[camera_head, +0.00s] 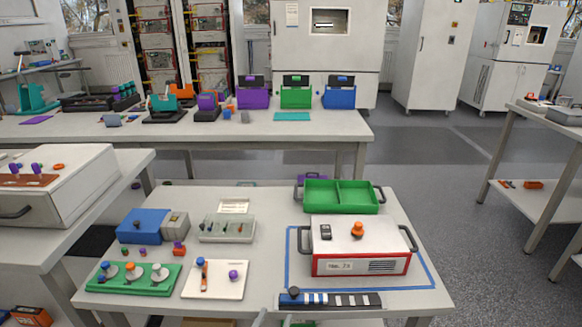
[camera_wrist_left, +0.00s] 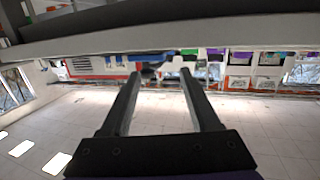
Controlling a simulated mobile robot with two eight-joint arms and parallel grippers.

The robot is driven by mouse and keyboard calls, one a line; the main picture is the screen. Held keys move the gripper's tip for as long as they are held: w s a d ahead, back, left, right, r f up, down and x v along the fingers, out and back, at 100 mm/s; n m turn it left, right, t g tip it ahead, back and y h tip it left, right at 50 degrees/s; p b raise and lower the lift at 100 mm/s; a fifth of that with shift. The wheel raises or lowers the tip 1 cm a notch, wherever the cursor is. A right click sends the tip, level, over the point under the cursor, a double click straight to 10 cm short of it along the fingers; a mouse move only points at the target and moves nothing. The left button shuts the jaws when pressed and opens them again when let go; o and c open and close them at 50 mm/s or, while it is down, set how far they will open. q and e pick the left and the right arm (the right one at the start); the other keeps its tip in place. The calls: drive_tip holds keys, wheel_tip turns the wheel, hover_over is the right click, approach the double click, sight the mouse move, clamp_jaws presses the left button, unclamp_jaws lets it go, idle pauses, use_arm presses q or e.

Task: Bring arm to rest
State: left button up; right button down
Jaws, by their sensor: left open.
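My left gripper (camera_wrist_left: 161,75) shows large in the left wrist view, its two dark fingers apart with nothing between them. That view looks upside down, with the ceiling at the bottom. In the head view only a small part of my left gripper (camera_head: 273,321) shows at the bottom edge, in front of the near table (camera_head: 405,300). My right gripper is not seen.
The near table holds a red and white battery box (camera_head: 360,262), a green two-part tray (camera_head: 341,196), a green plate with knobs (camera_head: 134,277), a white board (camera_head: 216,279) and a blue box (camera_head: 143,226). A long bench (camera_head: 330,129) stands behind. Grey floor is open at right.

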use_arm(q)
drive_tip(key=s+a+f+n+g+y, duration=0.2)
drive_tip(key=s+a+f+g, duration=0.2)
drive_tip(key=s+a+g, duration=0.45)
drive_tip(key=s+a+f+n+g+y, duration=0.1)
drive_tip(key=s+a+f+g+y, duration=0.3)
drive_tip(key=s, duration=0.8)
wheel_tip(320, 180, up, 23)
drive_tip(key=a+t+h+p, duration=0.1)
drive_tip(key=t+p, duration=0.1)
drive_tip(key=p, duration=1.7)
drive_tip(key=shift+w, duration=0.3)
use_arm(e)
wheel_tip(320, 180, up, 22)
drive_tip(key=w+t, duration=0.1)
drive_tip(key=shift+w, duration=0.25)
use_arm(q)
drive_tip(key=shift+s+f, duration=0.1)
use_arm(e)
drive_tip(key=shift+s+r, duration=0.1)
